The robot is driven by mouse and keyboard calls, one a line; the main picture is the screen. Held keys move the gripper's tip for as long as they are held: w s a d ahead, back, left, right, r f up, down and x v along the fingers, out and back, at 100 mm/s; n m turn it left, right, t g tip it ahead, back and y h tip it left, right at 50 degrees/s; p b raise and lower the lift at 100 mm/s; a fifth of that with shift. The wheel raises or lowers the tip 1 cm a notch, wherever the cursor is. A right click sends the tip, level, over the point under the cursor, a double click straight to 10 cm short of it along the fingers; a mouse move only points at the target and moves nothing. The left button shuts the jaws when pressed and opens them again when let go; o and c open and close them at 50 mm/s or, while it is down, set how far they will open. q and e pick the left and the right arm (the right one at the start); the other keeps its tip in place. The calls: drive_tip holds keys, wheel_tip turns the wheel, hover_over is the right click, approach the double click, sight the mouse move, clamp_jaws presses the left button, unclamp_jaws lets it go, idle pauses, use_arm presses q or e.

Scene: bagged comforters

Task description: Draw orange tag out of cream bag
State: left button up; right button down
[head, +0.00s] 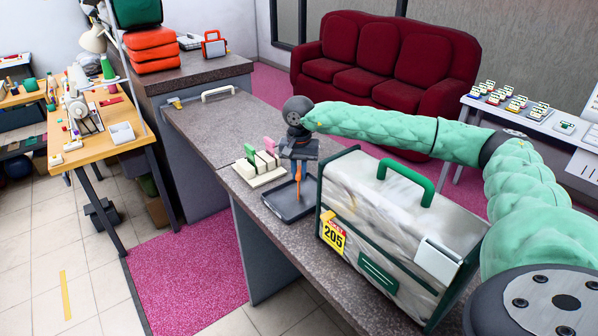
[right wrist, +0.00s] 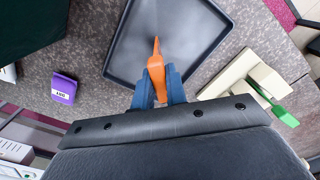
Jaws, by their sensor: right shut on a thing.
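My right gripper (head: 299,156) is shut on the orange tag (head: 298,173), which hangs below its fingers. The right wrist view shows the orange tag (right wrist: 156,66) pinched between the two blue fingers of the gripper (right wrist: 158,80). The gripper and tag are above the dark tray (head: 279,209), to the left of the cream bag and apart from it. The cream bag (head: 375,215) is a marbled, boxy bag with green trim and a green handle. It stands upright on the counter, with a yellow 205 label on its near left edge. My left gripper is not in view.
A cream rack (head: 262,178) with green and pink tags stands beside the tray. A purple tag (right wrist: 63,89) shows in the right wrist view. Orange bags (head: 152,50) are stacked on the back counter.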

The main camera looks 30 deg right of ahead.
drive_tip(key=shift+f, duration=0.4)
drive_tip(key=c, duration=0.7)
unclamp_jaws()
drive_tip(key=shift+r, duration=0.15)
drive_tip(key=shift+r+p, duration=0.45)
drive_tip(key=shift+r, duration=2.9)
